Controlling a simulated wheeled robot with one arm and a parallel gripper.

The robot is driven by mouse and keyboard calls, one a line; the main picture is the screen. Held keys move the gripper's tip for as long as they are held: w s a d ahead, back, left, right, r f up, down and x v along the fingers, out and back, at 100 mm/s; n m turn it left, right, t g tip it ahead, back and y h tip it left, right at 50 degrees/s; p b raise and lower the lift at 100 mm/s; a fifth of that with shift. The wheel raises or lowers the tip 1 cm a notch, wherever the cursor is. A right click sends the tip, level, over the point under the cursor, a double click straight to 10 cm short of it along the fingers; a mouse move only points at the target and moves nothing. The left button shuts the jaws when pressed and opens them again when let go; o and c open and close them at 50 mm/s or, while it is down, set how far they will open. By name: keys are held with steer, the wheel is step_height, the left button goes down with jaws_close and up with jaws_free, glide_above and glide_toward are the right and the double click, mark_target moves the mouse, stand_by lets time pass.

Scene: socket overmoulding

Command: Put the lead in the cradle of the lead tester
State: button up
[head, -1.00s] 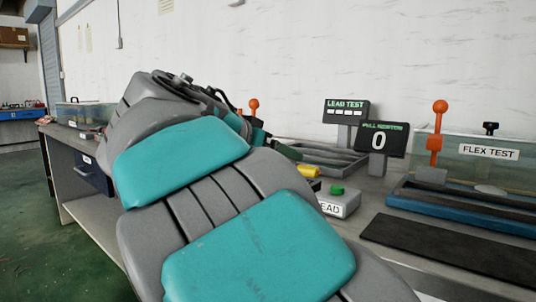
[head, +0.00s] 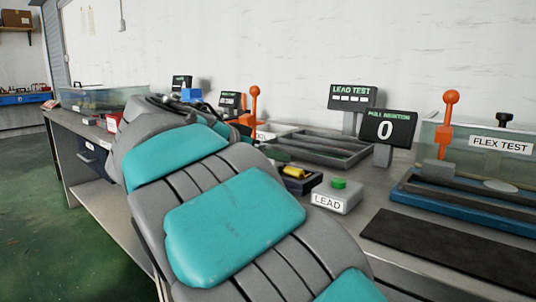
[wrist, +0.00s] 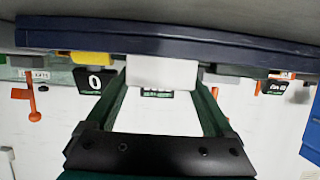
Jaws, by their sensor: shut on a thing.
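The lead tester shows in the head view as a grey railed cradle (head: 322,147) under a screen reading LEAD TEST (head: 352,96). In the head view my arm hides most of my gripper; a dark green finger part shows left of the cradle. In the wrist view, which is upside down, my gripper (wrist: 162,82) has its two green fingers on either side of a white block (wrist: 160,72) and is shut on it. The lead test screen (wrist: 157,93) shows beyond, between the fingers. I cannot tell whether the white block belongs to the lead; no cable can be made out.
A LEAD box with a green button (head: 337,195) stands in front of the cradle, beside a dark holder with a yellow part (head: 297,172). The PULL NEWTON screen (head: 389,126) and flex tester (head: 500,146) are right. A dark blue bar (wrist: 250,48) crosses the wrist view.

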steer(key=shift+f, duration=0.2)
steer(key=o, duration=1.1)
steer(key=shift+o, duration=0.2)
steer(key=shift+r, duration=0.1)
steer(key=shift+r, duration=0.15)
steer(key=v, duration=1.2)
